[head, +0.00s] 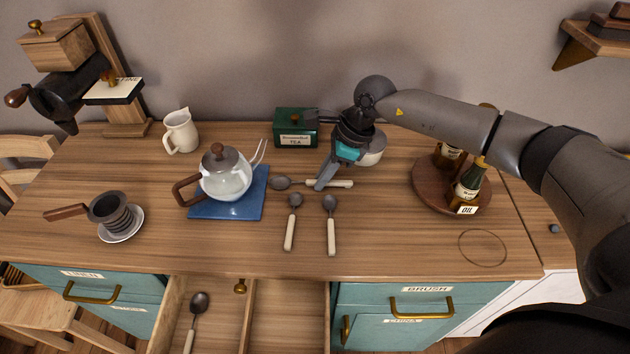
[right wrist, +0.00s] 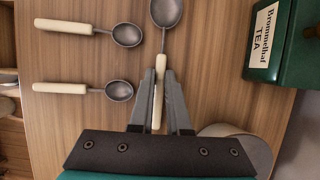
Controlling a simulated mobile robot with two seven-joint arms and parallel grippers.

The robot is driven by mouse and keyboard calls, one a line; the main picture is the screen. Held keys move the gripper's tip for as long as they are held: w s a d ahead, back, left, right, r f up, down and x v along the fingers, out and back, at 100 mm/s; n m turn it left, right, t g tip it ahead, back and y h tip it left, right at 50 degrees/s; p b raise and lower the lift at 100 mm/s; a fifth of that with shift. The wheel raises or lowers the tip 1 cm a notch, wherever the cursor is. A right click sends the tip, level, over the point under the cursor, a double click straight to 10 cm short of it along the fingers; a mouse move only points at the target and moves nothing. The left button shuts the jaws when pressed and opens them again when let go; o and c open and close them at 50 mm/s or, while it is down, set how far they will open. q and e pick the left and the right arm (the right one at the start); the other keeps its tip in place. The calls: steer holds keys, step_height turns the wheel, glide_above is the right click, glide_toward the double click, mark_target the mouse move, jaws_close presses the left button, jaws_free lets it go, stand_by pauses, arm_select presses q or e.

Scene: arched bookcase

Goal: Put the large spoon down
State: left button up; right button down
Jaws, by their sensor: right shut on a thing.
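The large spoon (head: 284,183) has a grey metal bowl and a cream handle. It lies level across the back middle of the wooden counter, bowl to the left; I cannot tell whether it touches the wood. My right gripper (head: 322,184) points down at it from above and is shut on its handle. In the right wrist view the large spoon (right wrist: 166,12) has its handle between the two fingers (right wrist: 160,80), bowl pointing away. Two smaller spoons with cream handles, the left one (head: 290,222) and the right one (head: 331,224), lie just in front. My left gripper is not in view.
A glass teapot (head: 226,176) stands on a blue board (head: 240,208) to the left. A green tea tin (head: 296,128) is behind. A round tray (head: 424,192) with bottles is at right. An open drawer (head: 287,310) holds another spoon (head: 198,305).

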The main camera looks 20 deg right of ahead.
steer(key=shift+r, duration=0.55)
step_height(320, 180, up, 19)
steer(key=p, duration=0.2)
steer(key=s+a+f+n+g+h, duration=0.2)
steer(key=s+n, duration=0.4)
steer(key=n, duration=0.5)
steer(key=s+a+f+n+g+h+b, duration=0.1)
steer(key=s+n, duration=0.5)
steer(key=n, duration=0.6)
steer(key=a+f+g+h, duration=0.1)
steer(key=a+f+g, duration=0.1)
steer(key=a+g, duration=0.1)
steer(key=shift+a+f+g, duration=0.2)
steer(key=shift+a+g, duration=0.05)
steer(key=shift+g, duration=0.05)
steer(key=shift+w, duration=0.1)
